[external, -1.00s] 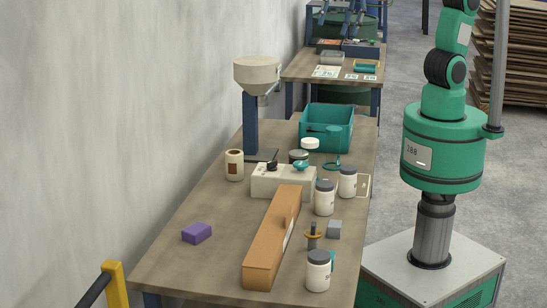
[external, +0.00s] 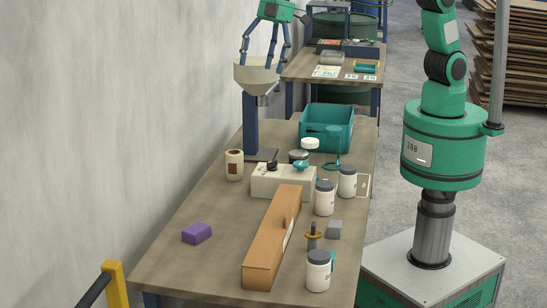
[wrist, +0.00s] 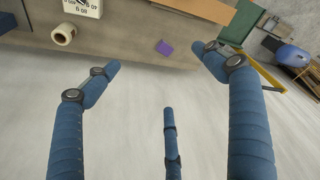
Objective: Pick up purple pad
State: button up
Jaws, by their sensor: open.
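The purple pad (external: 196,233) is a small block lying flat on the near left part of the wooden table (external: 190,262). The pad also shows in the wrist view (wrist: 164,48), lying between the fingers as seen from above and well beyond them. My gripper (external: 265,50) has blue jointed fingers and is above the beige hopper at the table's far left, well apart from the pad. In the wrist view my gripper (wrist: 155,85) is open with its fingers spread and nothing between them.
An orange long box (external: 272,238) lies right of the pad. A beige machine (external: 283,182), white jars (external: 325,199), a brown-labelled roll (external: 234,165) and a teal bin (external: 327,127) stand on the table. The hopper (external: 257,75) rises on a blue post. A grey wall flanks the left.

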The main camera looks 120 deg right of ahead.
jog(key=w+d+f, duration=0.1)
jog(key=w+f, duration=0.6)
jog(key=f, duration=0.3)
jog(key=w+f+n+g+p, duration=0.1)
jog(key=w+f, duration=0.6)
jog(key=f, duration=0.4)
jog(key=w+d+f, duration=0.1)
jog(key=w+f, duration=0.6)
jog(key=f, duration=0.4)
jog(key=shift+w+d+n+g, duration=0.3)
jog(key=shift+d, duration=0.05)
send_over(194, 226)
jog(key=shift+s+f+b, duration=0.15)
jog(key=shift+f+b, duration=0.05)
jog(key=shift+f, duration=1.95)
jog(key=shift+s+f+b, duration=0.1)
jog(key=shift+f+b, duration=0.05)
jog(key=shift+f, duration=1.95)
jog(key=shift+w+f+b, duration=0.2)
jog(key=shift+f+b, duration=0.1)
jog(key=shift+f, duration=1)
jog(key=shift+w+f+b, duration=0.15)
jog(key=shift+f+b, duration=0.1)
jog(key=shift+f, duration=1.05)
